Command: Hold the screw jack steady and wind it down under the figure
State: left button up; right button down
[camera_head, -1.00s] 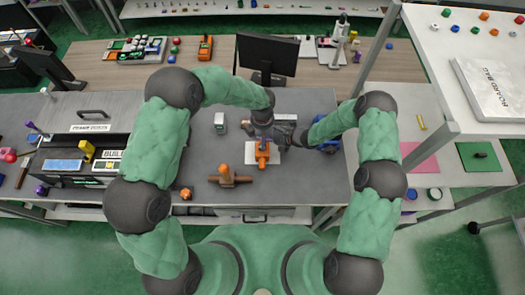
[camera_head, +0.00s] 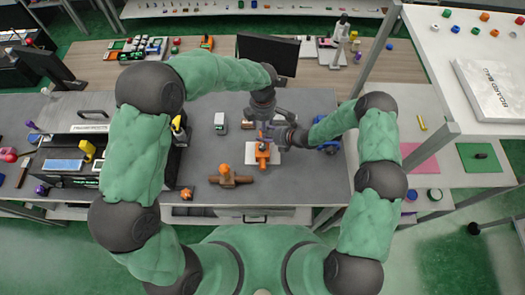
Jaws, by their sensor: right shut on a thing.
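An orange device (camera_head: 262,155), which looks like the screw jack, stands on a white plate (camera_head: 250,150) on the grey bench. My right gripper (camera_head: 272,137) comes in from the right and is shut at the top of this orange device; the exact contact is hidden. My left gripper (camera_head: 264,115) is just behind and above it, pointing down, and appears apart from the device. Its fingers are too dark and small to read. I cannot make out a separate figure on the jack.
A brown wooden piece with an orange knob (camera_head: 229,177) lies left of the plate. A small white box (camera_head: 220,122) stands farther back. An orange item (camera_head: 186,193) is at the front left. A blue object (camera_head: 328,148) sits to the right, and a monitor (camera_head: 268,52) stands behind.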

jog(key=shift+s+f, duration=0.25)
jog(key=c, duration=0.7)
grip_release()
jog(key=shift+w, duration=0.1)
jog(key=shift+r, duration=0.15)
jog(key=shift+d+r, duration=0.35)
jog(key=shift+d, duration=0.1)
jog(key=v, duration=1.1)
jog(key=shift+f, duration=0.1)
